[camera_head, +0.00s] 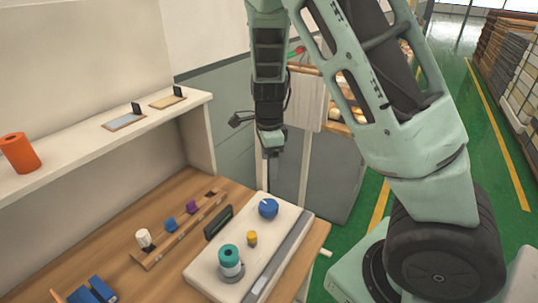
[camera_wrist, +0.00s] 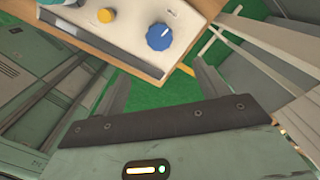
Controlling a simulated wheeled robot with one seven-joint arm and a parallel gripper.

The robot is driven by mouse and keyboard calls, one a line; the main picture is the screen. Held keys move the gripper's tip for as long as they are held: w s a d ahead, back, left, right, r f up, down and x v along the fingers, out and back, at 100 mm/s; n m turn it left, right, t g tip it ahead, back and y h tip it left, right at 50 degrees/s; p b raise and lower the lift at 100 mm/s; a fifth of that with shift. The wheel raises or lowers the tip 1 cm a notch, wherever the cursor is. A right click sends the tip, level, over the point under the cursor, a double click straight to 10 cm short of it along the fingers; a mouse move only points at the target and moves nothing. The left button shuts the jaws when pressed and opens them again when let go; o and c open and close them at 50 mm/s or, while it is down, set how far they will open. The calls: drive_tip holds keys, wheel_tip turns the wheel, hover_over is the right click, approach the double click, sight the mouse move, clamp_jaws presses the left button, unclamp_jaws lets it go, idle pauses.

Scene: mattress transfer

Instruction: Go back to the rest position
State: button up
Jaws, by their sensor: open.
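My gripper (camera_head: 272,152) hangs from my arm above and beyond the right back corner of the wooden table (camera_head: 318,236). In the wrist view its two fingers (camera_wrist: 163,88) are spread apart, with only green floor showing between them. It is open, empty and touches nothing that I can see. A white panel (camera_head: 203,278) on the table carries a blue knob (camera_head: 268,208), a small yellow button (camera_head: 252,238) and a teal and white round piece (camera_head: 229,257). The blue knob (camera_wrist: 160,37) and yellow button (camera_wrist: 106,15) also show in the wrist view.
A wooden rack (camera_head: 160,252) holds a white piece and blue and purple blocks. Blue blocks (camera_head: 92,290) lie at the front left. A shelf (camera_head: 90,145) bears an orange cylinder (camera_head: 19,153). Grey cabinets (camera_head: 330,178) stand behind the table; green floor (camera_head: 485,150) is open at right.

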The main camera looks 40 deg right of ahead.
drive_tip(key=shift+r, duration=0.85)
drive_tip(key=shift+a, duration=0.1)
drive_tip(key=s+a+n+y+b, duration=0.1)
drive_tip(key=s+a+n+b, duration=0.1)
drive_tip(key=s+a+n, duration=0.35)
drive_tip(key=s+a+n+y+b, duration=0.1)
drive_tip(key=s+a+n+b, duration=0.1)
drive_tip(key=a+n, duration=0.65)
drive_tip(key=s+a+n+b, duration=0.1)
drive_tip(key=s+a+n, duration=0.4)
drive_tip(key=s+n, duration=0.3)
drive_tip(key=s+a+n+h+b, duration=0.1)
drive_tip(key=s+a+n+b, duration=0.1)
drive_tip(key=s+a+n, duration=0.3)
drive_tip(key=s+n, duration=0.3)
drive_tip(key=shift+s+a+f+n+b, duration=0.2)
drive_tip(key=shift+s+n+b, duration=0.1)
drive_tip(key=shift+s+n, duration=0.1)
drive_tip(key=shift+w, duration=0.1)
